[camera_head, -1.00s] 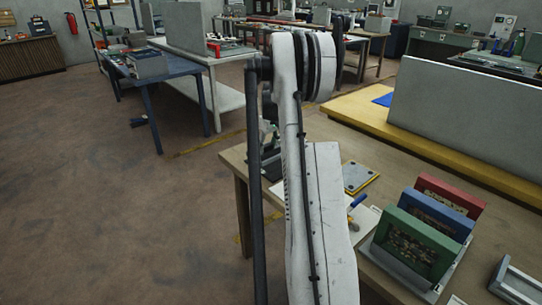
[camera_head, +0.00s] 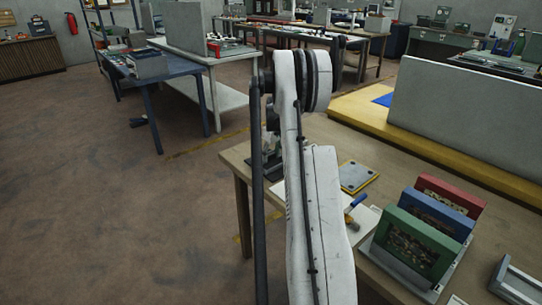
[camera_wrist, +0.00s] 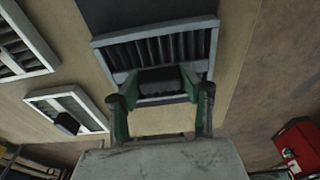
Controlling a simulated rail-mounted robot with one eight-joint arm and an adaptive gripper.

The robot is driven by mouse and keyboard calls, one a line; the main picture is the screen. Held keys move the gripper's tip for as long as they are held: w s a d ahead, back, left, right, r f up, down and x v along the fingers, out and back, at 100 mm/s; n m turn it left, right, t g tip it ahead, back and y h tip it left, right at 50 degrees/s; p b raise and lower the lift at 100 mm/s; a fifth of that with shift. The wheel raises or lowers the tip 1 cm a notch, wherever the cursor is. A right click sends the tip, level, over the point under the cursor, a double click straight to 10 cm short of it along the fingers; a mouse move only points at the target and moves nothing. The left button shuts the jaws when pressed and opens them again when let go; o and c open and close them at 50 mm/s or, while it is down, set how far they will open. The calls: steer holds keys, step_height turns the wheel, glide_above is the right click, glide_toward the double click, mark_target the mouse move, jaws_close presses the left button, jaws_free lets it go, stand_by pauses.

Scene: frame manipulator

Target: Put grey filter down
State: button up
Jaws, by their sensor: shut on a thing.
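In the wrist view, the grey filter (camera_wrist: 207,45) is a grey rectangular frame with dark slats. My gripper (camera_wrist: 160,88) has its green fingers on either side of the dark block at the filter's near edge, shut on it. The filter lies across the upper middle of the view, slightly tilted in the picture. Beyond it is a dark flat area (camera_wrist: 140,12); I cannot tell whether the filter touches a surface. In the head view, my arm shows but the gripper and held filter are out of sight.
The wrist view shows a slatted frame (camera_wrist: 22,45), another pale frame (camera_wrist: 85,103) and a red box (camera_wrist: 298,146). In the head view, green (camera_head: 414,243), blue (camera_head: 436,215) and red (camera_head: 452,192) framed panels stand in a rack at the right of the wooden table.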

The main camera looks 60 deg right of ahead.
mark_target(274, 161)
steer(key=o, duration=1.2)
step_height(274, 161, up, 12)
steer(key=s, duration=0.2)
steer(key=w+a+r+t, duration=0.1)
steer(key=a+r, duration=0.4)
steer(key=a, duration=0.7)
steer(key=w+a+r+n+h, duration=0.1)
steer(key=a+r, duration=0.4)
steer(key=a, duration=0.6)
steer(key=w+a+r+t, duration=0.1)
steer(key=a+r, duration=0.4)
steer(key=a, duration=0.7)
steer(key=s+a+r+n+t, duration=0.1)
steer(key=s+a, duration=0.3)
steer(key=a, duration=0.4)
steer(key=s+a, duration=0.4)
steer(key=a, duration=0.3)
steer(key=s+a+f, duration=0.2)
steer(key=s+a, duration=0.2)
steer(key=s+a+f+t+y, duration=0.1)
steer(key=s+a, duration=0.3)
steer(key=s+a+f+n+t, duration=0.1)
steer(key=s+a+f, duration=0.1)
steer(key=s+a, duration=0.2)
steer(key=shift+a+f+p, duration=0.3)
steer(key=shift+a, duration=0.1)
